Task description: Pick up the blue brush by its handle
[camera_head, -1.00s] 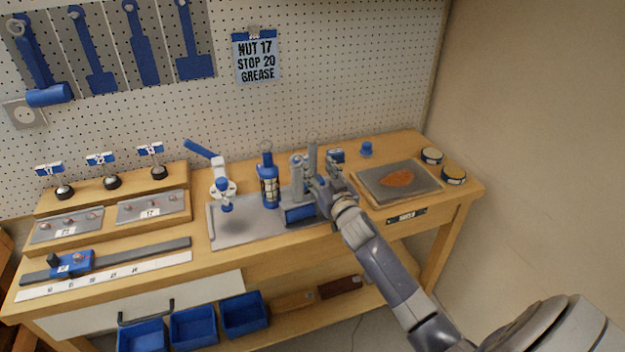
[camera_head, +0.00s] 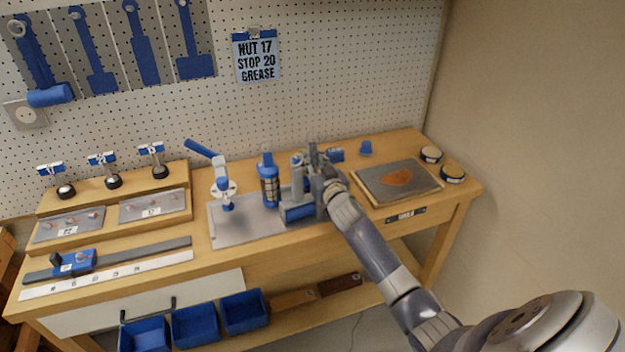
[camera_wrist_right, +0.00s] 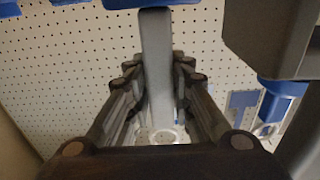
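My right gripper (camera_head: 316,168) is at the middle of the bench, beside a grey fixture with a blue base (camera_head: 298,212). In the right wrist view its two fingers (camera_wrist_right: 158,85) stand on either side of a flat grey bar (camera_wrist_right: 157,60), with a small gap showing on each side. The bar may be the brush's handle; I cannot tell for sure. Its lower part is hidden in the head view by the gripper and fixture. A blue piece (camera_head: 336,155) lies just behind the gripper. My left gripper is not in view.
A blue bottle (camera_head: 268,180) and a white-and-blue lever device (camera_head: 222,185) stand left of the gripper. A grey plate with an orange patch (camera_head: 372,188) lies to the right, with two round tins (camera_head: 452,173) beyond. A pegboard (camera_head: 350,60) rises behind.

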